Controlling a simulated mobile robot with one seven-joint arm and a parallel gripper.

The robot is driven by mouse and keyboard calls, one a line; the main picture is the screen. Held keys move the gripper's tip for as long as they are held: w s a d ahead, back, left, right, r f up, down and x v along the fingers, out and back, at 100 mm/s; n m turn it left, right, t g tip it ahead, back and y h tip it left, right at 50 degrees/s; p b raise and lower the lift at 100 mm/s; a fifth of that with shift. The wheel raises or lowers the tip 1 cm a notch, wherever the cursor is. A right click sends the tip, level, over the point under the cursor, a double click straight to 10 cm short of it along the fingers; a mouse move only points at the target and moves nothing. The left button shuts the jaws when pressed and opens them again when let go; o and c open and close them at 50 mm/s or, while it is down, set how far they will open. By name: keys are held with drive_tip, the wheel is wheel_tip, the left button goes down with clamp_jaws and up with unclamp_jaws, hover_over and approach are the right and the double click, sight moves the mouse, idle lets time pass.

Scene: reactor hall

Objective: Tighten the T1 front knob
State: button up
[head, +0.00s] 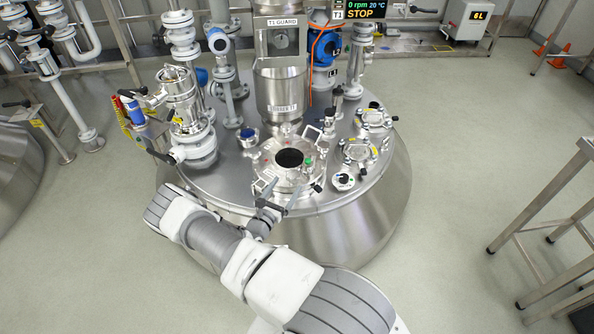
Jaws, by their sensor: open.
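The T1 vessel (225,190) is a round steel reactor with a crowded top. Its round hatch lid (268,168) has a dark sight opening (290,158) in the middle. My gripper (280,190) is at the front rim of the lid, with its two thin grey fingers apart and pointing away from me. The front knob cannot be made out clearly; the fingers and wrist cover part of that rim. A small dark knob (318,187) shows on the lid's rim to the right of my gripper. The fingers hold nothing that I can see.
A steel T1 guard column (280,90) rises behind the lid. White valves and pipes (190,120) crowd the left of the vessel top; smaller flanged ports (360,152) stand at right. A steel stand (560,200) is at far right, with clear floor (460,170) between.

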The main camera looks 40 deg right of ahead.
sight(297, 171)
drive_tip(key=b+x, duration=0.1)
drive_tip(key=x, duration=0.8)
drive_tip(key=shift+w+d+b, duration=0.2)
drive_tip(key=shift+d+b, duration=0.1)
drive_tip(key=shift+c, duration=0.2)
drive_tip(key=c, duration=1.3)
drive_tip(key=shift+f+m+g+b, duration=0.15)
drive_tip(key=shift+m+g+b, duration=0.2)
drive_tip(key=shift+b, duration=0.3)
drive_tip(key=shift+s+m+g+h+b, duration=0.15)
drive_tip(key=shift+m+g+h+b, duration=0.25)
drive_tip(key=shift+g+b, duration=0.25)
drive_tip(key=shift+s, duration=0.1)
